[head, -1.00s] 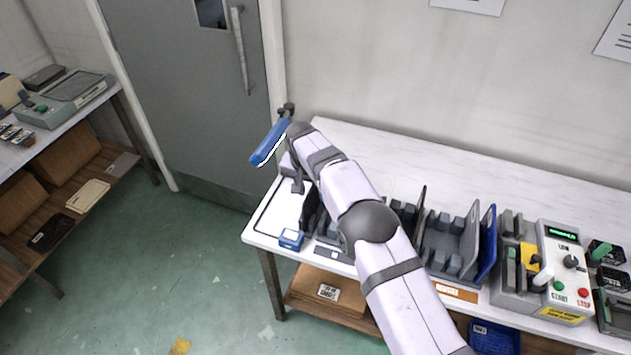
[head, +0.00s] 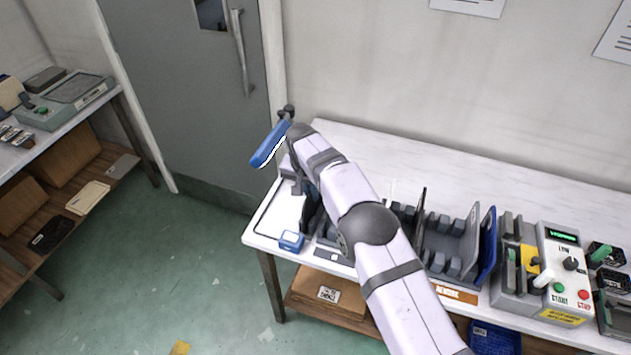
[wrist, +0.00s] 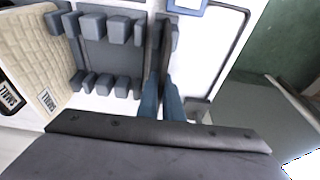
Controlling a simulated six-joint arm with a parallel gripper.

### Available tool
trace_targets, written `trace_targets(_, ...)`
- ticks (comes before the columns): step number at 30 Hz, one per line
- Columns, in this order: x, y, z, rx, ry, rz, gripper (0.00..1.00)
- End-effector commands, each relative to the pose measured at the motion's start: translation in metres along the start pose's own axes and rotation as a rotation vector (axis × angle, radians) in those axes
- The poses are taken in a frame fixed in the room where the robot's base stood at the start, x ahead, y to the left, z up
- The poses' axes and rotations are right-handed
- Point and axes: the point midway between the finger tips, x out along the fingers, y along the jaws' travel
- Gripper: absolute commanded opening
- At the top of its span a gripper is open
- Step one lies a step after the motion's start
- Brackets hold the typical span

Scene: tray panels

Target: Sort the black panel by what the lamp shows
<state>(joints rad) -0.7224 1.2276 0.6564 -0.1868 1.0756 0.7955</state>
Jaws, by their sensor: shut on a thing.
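The black panel (head: 310,212) stands upright at the left end of the left rack (head: 331,238). In the wrist view its thin dark edge (wrist: 165,48) runs up from between the blue fingers of my gripper (wrist: 162,98). My gripper is shut on the panel. In the head view my arm hides most of the gripper and part of the rack. I cannot tell whether the panel sits fully in a slot. The tester (head: 543,272) at the right has a lit green display (head: 563,236), whose text is too small to read.
A second rack (head: 446,250) with an orange rework label (head: 455,294) holds upright panels, with a blue panel (head: 487,245) at its right. The back of the table is clear.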

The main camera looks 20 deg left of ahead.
Motion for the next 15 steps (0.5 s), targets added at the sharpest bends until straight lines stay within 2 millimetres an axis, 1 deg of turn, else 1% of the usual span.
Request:
trace_targets(7, -0.006, 0.0, -0.002, 0.0, 0.001, -0.001, 0.0)
trace_targets(15, -0.025, 0.0, -0.007, 0.0, 0.002, -0.002, 0.0)
